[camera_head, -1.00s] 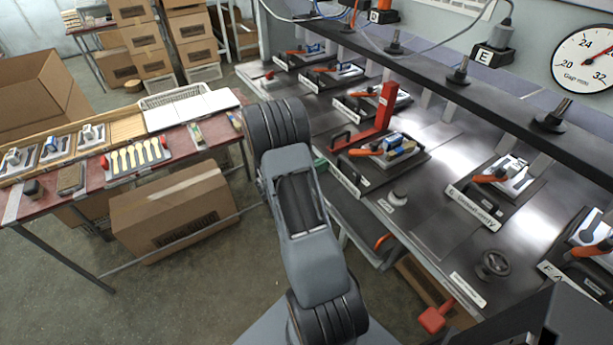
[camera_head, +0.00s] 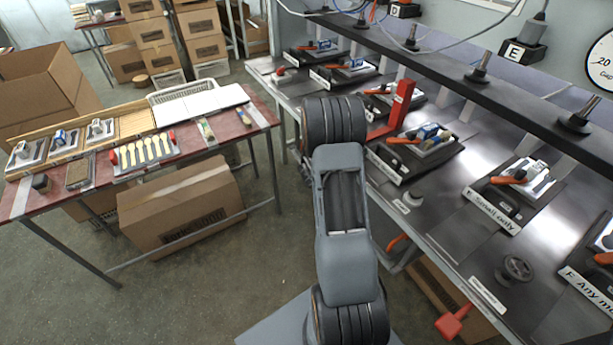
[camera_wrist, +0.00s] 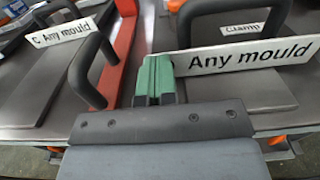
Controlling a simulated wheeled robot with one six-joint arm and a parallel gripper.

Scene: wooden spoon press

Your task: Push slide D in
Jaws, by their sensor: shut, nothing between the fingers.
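Slide D (camera_head: 440,155) is the dark plate with a mould and an orange-handled clamp, right of the red upright bracket in the head view. My gripper (camera_wrist: 157,72) has green fingertips, shut and empty, at the left end of that label. I cannot tell whether they touch it. The gripper is hidden behind my arm in the head view.
The red bracket (camera_head: 397,108) stands close left of slide D. Slide C's label (camera_wrist: 62,32) and black handle (camera_wrist: 90,62) are left of my gripper. The "Small only" slide (camera_head: 512,190) is further right. A side table (camera_head: 205,139) with spoons stands left.

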